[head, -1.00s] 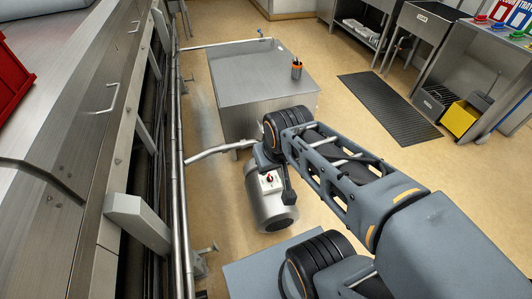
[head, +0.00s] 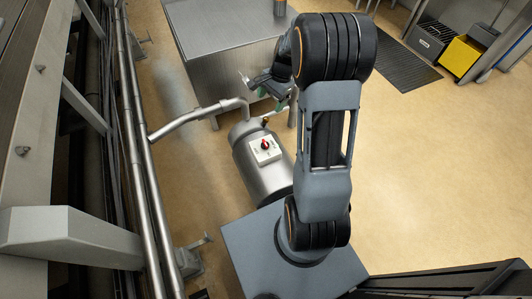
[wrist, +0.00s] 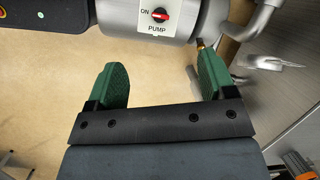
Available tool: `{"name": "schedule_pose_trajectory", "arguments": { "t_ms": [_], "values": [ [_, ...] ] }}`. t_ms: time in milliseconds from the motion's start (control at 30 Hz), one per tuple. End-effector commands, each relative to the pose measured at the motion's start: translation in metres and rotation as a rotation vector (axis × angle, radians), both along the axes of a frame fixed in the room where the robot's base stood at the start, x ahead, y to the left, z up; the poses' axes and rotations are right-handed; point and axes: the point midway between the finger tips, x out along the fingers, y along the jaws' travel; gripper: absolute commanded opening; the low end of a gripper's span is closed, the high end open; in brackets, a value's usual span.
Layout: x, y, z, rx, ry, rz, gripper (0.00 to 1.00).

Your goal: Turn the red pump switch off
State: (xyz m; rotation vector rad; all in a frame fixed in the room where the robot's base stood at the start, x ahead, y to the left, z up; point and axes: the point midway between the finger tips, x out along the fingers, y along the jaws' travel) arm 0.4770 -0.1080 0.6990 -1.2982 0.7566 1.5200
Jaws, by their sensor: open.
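The red pump switch (head: 264,145) is a small red knob on a white plate on the steel pump (head: 262,178). In the wrist view the red switch (wrist: 160,14) is at the top edge, with "ON" to its left and "PUMP" below it. Which way the knob points is too small to tell for sure. My gripper (head: 270,98) is above and beyond the pump in the head view, apart from the switch. In the wrist view its green fingers (wrist: 162,70) are spread, with only floor between them.
A bent steel pipe (head: 195,119) runs from the pump to the long rails (head: 135,150) at left. A steel cabinet (head: 235,75) stands behind the pump. Open tan floor (head: 420,170) lies to the right.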

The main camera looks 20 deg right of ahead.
Motion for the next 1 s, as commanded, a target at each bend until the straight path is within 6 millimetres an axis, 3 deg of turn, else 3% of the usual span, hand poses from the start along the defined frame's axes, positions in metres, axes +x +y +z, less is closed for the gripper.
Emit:
{"name": "schedule_pose_trajectory", "arguments": {
  "t_ms": [33, 200, 467, 1000],
  "values": [
    [0.006, -0.011, -0.047, 0.027, 0.035, -0.072, 0.77],
    [0.019, -0.034, -0.115, 0.089, 0.108, -0.248, 0.77],
    [0.023, -0.041, -0.16, 0.125, 0.151, -0.346, 0.77],
    [0.023, -0.004, -0.25, 0.124, 0.153, -0.347, 0.77]
  ]
}}
